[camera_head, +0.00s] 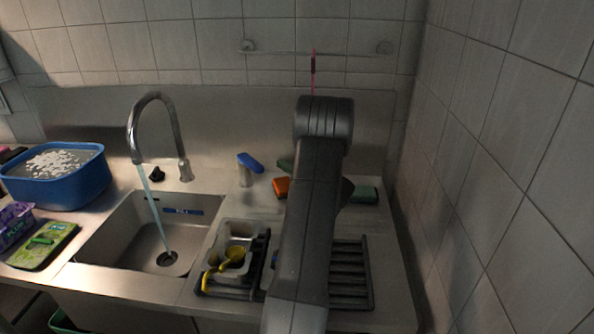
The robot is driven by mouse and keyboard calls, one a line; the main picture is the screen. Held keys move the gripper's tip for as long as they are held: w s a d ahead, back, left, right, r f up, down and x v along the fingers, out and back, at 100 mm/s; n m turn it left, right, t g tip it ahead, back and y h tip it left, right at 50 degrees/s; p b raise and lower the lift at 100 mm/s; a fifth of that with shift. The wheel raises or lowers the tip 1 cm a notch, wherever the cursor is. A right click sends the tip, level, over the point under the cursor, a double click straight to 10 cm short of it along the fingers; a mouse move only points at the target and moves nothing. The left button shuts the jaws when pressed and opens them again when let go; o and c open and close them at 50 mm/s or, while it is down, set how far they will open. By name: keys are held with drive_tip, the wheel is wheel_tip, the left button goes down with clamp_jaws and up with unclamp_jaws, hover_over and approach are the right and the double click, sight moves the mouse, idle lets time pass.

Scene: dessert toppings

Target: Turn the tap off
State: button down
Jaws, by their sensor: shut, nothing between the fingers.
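The tap (178,128) is a curved chrome spout rising behind the sink (128,240). A stream of water (153,206) runs from its mouth down to the drain. A small black knob-like piece (157,174) sits on the counter left of the tap's base. A short pale post with a blue top (250,162) stands to the tap's right; I cannot tell whether either piece is the tap's control. My dark grey arm rises right of the sink, well apart from the tap. My gripper does not show; the arm may hide it.
A blue basin (62,190) of water with white bits stands left of the sink. A grey caddy (232,240) with yellow utensils and a dark rack (350,275) lie right of it. Orange (281,187) and green (366,192) sponges lie behind. A tiled wall bounds the right.

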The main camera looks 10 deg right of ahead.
sight(251, 163)
drive_tip(key=shift+s+a+r+p, duration=0.15)
drive_tip(key=shift+s+a, duration=0.25)
drive_tip(key=shift+a, duration=0.65)
drive_tip(key=shift+s+a+f+p, duration=0.1)
drive_tip(key=shift+s+a+p, duration=0.2)
drive_tip(key=shift+a, duration=0.7)
drive_tip(key=shift+s, duration=0.15)
drive_tip(key=shift+s+a+m+t+h+b, duration=0.2)
drive_tip(key=shift+a+m+t+h+b, duration=0.1)
drive_tip(key=shift+m+t+h, duration=0.15)
drive_tip(key=shift+s, duration=0.1)
drive_tip(key=s+a+h+b, duration=0.1)
drive_tip(key=s+a+b, duration=0.1)
drive_tip(key=a, duration=0.4)
drive_tip(key=shift+s+m+t, duration=0.35)
drive_tip(key=shift+s, duration=0.35)
drive_tip(key=shift+s+b, duration=0.1)
drive_tip(key=shift+b, duration=0.2)
